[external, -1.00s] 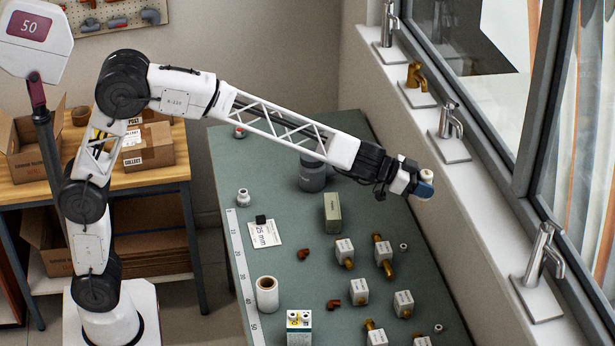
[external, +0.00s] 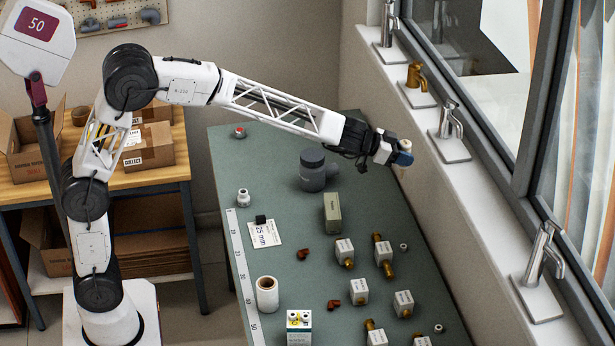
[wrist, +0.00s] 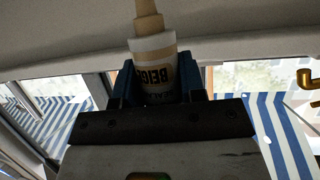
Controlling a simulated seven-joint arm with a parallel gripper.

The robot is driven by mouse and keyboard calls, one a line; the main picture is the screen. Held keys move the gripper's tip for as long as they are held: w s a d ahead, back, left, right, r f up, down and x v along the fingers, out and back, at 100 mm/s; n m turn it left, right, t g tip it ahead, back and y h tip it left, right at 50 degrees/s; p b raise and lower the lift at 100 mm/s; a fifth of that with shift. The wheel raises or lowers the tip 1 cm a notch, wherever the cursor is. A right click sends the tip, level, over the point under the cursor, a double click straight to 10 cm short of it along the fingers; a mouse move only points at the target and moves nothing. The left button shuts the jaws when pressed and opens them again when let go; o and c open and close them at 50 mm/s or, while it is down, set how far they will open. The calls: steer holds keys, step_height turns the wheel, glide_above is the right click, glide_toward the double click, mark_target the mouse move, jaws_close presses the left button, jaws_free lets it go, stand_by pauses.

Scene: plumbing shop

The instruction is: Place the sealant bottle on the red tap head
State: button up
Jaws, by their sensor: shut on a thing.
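The sealant bottle (wrist: 155,62), pale with a cream nozzle and a label reading "BEIGE", is clamped between the blue fingers of my gripper (wrist: 160,85). In the external view my gripper (external: 402,157) is shut on it, in the air between the far right of the green table and the windowsill. Only a small cream part of the bottle (external: 405,146) shows there. The red tap head (external: 240,131) appears as a small red-topped piece at the table's far left corner, well away from the gripper. It does not show in the wrist view.
A dark grey pipe fitting (external: 313,170) stands on the green table (external: 262,190) between tap head and gripper. A greenish box (external: 332,213) and several white-tagged brass valves lie nearer. Taps stand along the windowsill (external: 480,190) at right.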

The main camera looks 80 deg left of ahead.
steer(key=s+a+f+n+y, duration=0.15)
steer(key=s+a, duration=0.25)
steer(key=a, duration=0.9)
steer(key=s+a+f+n+y, duration=0.1)
steer(key=s+a+f+y, duration=0.2)
steer(key=a, duration=1)
steer(key=s+a+f+n+y, duration=0.1)
steer(key=s+a+f+n, duration=0.3)
steer(key=a, duration=0.8)
steer(key=s+a+f+n+g+y, duration=0.1)
steer(key=s+a+f+y, duration=0.1)
steer(key=s+a, duration=1.1)
steer(key=s+a+f+n+g+y, duration=0.1)
steer(key=s+a+f+y, duration=0.1)
steer(key=s+a, duration=1.2)
steer(key=shift+s+a+f, duration=0.25)
steer(key=shift+a+f, duration=0.25)
steer(key=shift+a, duration=0.1)
steer(key=shift+f, duration=2)
steer(key=shift+f, duration=2)
